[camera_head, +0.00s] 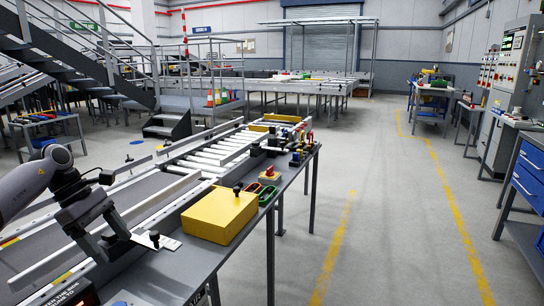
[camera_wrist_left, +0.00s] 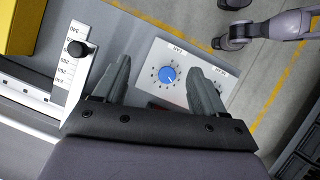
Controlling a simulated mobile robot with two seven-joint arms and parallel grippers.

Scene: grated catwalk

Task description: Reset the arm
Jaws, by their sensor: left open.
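My left arm comes in from the left in the head view, and its dark left gripper (camera_head: 118,240) hangs over the near end of the workbench. In the left wrist view the two fingers of this gripper (camera_wrist_left: 162,80) stand wide apart with nothing between them. Beyond them is a pale panel (camera_wrist_left: 210,60) with a blue dial knob (camera_wrist_left: 167,74), seen in the gap and apart from the fingers. A grey arm, which looks like my right one, shows at the upper right of the wrist view; its jaws are not clear.
A white scale plate (camera_wrist_left: 72,68) with a black knob (camera_wrist_left: 77,49) lies beside the left finger. A white roller conveyor (camera_head: 215,150) runs behind. The aisle at right is clear.

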